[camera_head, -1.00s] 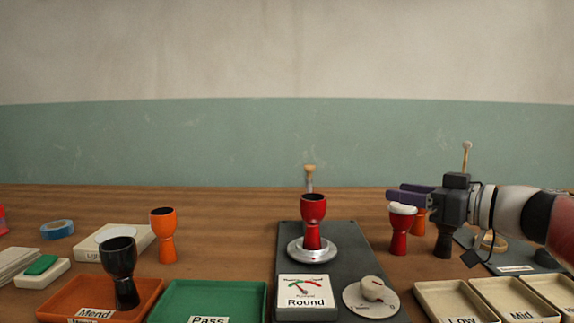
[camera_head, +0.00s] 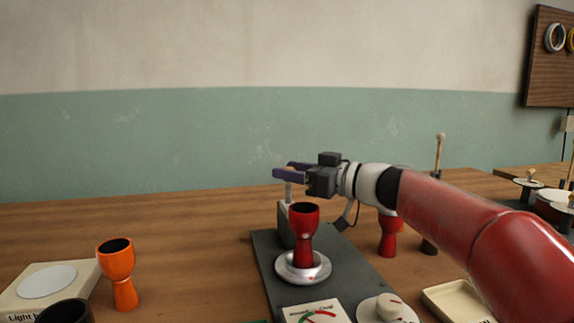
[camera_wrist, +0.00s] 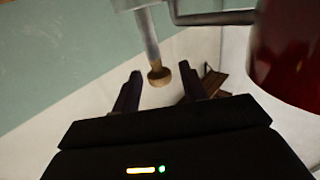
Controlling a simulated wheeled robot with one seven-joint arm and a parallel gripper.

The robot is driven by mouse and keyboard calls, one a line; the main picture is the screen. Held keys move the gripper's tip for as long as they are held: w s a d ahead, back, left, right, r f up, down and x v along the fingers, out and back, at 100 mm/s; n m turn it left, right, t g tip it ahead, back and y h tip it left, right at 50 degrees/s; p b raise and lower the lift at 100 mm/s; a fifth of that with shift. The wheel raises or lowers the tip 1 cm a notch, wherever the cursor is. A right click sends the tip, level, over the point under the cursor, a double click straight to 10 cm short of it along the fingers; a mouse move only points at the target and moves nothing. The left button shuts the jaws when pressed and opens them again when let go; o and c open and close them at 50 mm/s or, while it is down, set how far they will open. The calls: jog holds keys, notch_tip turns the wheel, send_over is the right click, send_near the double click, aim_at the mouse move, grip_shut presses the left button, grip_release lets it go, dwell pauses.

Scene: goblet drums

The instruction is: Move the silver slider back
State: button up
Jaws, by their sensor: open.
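The silver slider is a silver post (camera_head: 288,191) with a wooden knob at the back of the dark plate (camera_head: 352,266). In the wrist view its silver rod (camera_wrist: 147,35) ends in the wooden knob (camera_wrist: 160,77). My gripper (camera_head: 281,170) is open with purple fingers at the top of the post. In the wrist view the knob shows between the fingertips of my gripper (camera_wrist: 160,73); I cannot tell if they touch it. A red goblet drum (camera_head: 305,235) stands on a round silver dish (camera_head: 316,272) just in front of the post.
An orange goblet drum (camera_head: 117,270) stands at the left by a white pad (camera_head: 47,279). A dial panel (camera_head: 316,314) and a round knob (camera_head: 388,308) sit at the plate's front. Another red drum (camera_head: 388,236) stands to the right under my arm.

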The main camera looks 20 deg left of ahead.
jog(key=shift+w+a, duration=0.15)
jog(key=shift+a, duration=0.45)
